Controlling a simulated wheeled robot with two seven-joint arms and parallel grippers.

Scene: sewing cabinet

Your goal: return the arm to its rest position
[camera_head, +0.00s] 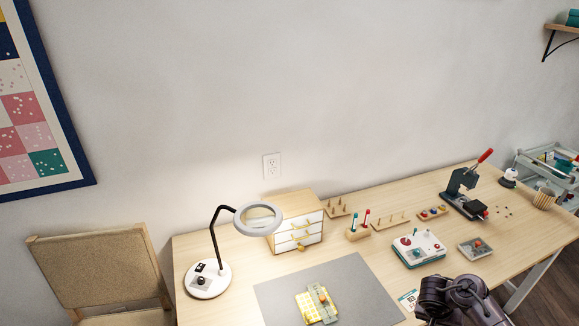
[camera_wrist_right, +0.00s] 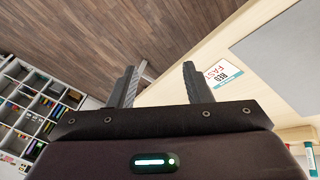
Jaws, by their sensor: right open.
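My right arm (camera_head: 455,300) shows as a dark shape at the bottom right of the head view, at the table's front edge. In the right wrist view my right gripper (camera_wrist_right: 160,72) has its two fingers apart, with nothing between them. Behind the fingers are wood floor and the pale table edge. In the head view the fingertips cannot be made out. My left gripper is not in view.
On the table (camera_head: 375,260) stand a magnifier lamp (camera_head: 206,280), a small drawer cabinet (camera_head: 298,232), a teal-and-white device (camera_head: 418,249) and a dark press (camera_head: 462,190). A grey mat (camera_head: 350,275) holds a yellow piece (camera_head: 308,308). A card (camera_wrist_right: 222,74) lies near the gripper.

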